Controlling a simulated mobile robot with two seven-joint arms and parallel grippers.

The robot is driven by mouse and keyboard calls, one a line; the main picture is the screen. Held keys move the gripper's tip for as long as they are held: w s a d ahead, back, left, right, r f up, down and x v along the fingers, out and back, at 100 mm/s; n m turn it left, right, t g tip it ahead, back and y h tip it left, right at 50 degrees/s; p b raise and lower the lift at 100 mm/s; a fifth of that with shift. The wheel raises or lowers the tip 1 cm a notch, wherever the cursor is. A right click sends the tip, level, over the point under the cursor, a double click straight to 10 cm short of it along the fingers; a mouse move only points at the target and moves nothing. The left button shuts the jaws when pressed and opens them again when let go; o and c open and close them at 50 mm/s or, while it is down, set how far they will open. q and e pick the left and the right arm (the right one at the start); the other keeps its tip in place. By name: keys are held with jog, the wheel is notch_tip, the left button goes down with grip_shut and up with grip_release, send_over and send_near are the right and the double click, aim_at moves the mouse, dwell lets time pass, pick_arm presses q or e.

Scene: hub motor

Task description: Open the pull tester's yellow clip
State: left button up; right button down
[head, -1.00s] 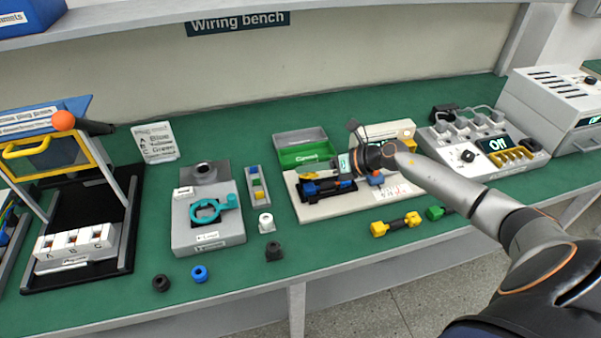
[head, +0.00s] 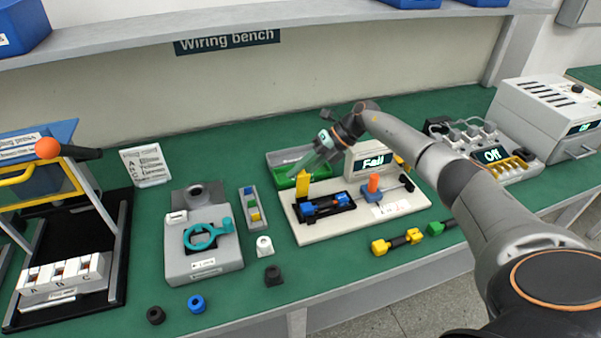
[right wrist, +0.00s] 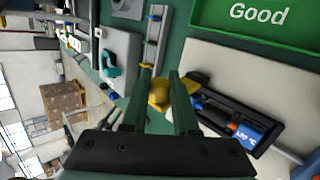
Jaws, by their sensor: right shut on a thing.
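The pull tester is a cream base (head: 310,232) with a black cradle (head: 350,216) and a screen (head: 373,163) reading "Fail". Its yellow clip (head: 303,185) stands upright at the cradle's left end. My right gripper (head: 302,174) comes down from the upper right and is shut on the clip's upper part. In the right wrist view the yellow clip (right wrist: 159,94) sits between the two green fingers. A blue and black connector (head: 322,208) lies in the cradle. My left gripper is not in view.
A green tray (head: 284,182) marked "Good" in the wrist view stands just behind the tester. An orange knob (head: 374,184) rises from the base. A yellow connector (head: 397,241) lies in front. A grey fixture with a teal clamp (head: 206,235) stands left.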

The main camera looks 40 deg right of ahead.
jog(key=shift+w+f+g, duration=0.1)
jog(key=shift+w+g, duration=0.05)
jog(key=shift+g, duration=0.15)
dwell(0.4)
jog(key=c, duration=0.7)
grip_release()
jog(key=b+v, duration=0.1)
jog(key=v, duration=1.1)
jog(key=shift+d+r+b, duration=0.2)
jog(key=shift+b, duration=0.2)
